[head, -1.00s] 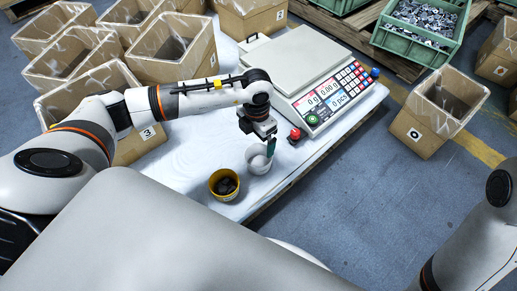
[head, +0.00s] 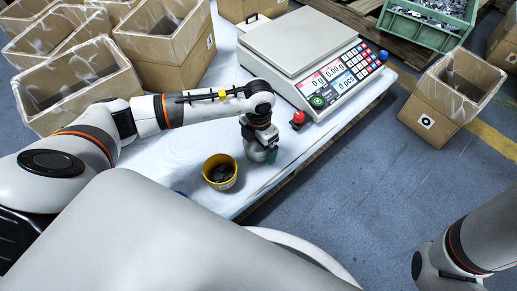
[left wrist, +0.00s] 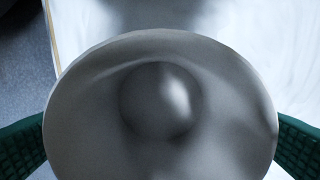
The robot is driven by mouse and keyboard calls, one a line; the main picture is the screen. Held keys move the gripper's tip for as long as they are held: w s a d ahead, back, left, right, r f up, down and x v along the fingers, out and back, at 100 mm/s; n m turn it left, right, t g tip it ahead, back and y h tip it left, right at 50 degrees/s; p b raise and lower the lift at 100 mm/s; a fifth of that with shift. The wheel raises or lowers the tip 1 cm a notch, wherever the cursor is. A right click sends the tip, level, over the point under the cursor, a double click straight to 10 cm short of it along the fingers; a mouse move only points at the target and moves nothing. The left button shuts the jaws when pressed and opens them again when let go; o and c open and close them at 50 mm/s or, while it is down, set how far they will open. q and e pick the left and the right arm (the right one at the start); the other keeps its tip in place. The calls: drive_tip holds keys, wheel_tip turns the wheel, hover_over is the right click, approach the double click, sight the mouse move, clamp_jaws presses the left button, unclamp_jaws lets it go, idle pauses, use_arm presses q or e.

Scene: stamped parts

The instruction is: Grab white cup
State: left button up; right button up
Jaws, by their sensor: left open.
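The white cup (left wrist: 160,60) fills the left wrist view, seen from above into its shaded inside, with a rounded shape at the bottom. In the head view the cup (head: 254,153) is mostly hidden under my left gripper (head: 262,154). The green fingers of the left gripper (left wrist: 160,135) show at the left and right edges of the wrist view, one on each side of the cup. They are open, and I cannot tell whether they touch the wall. My right gripper is out of view; only part of its arm shows at the right.
A yellow-rimmed cup (head: 220,172) with dark parts stands just left of the white cup. Lined cardboard boxes (head: 75,85) crowd the back left. The table's edge is close on the right.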

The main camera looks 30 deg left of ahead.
use_arm(q)
drive_tip(key=shift+r, duration=0.1)
drive_tip(key=c, duration=1)
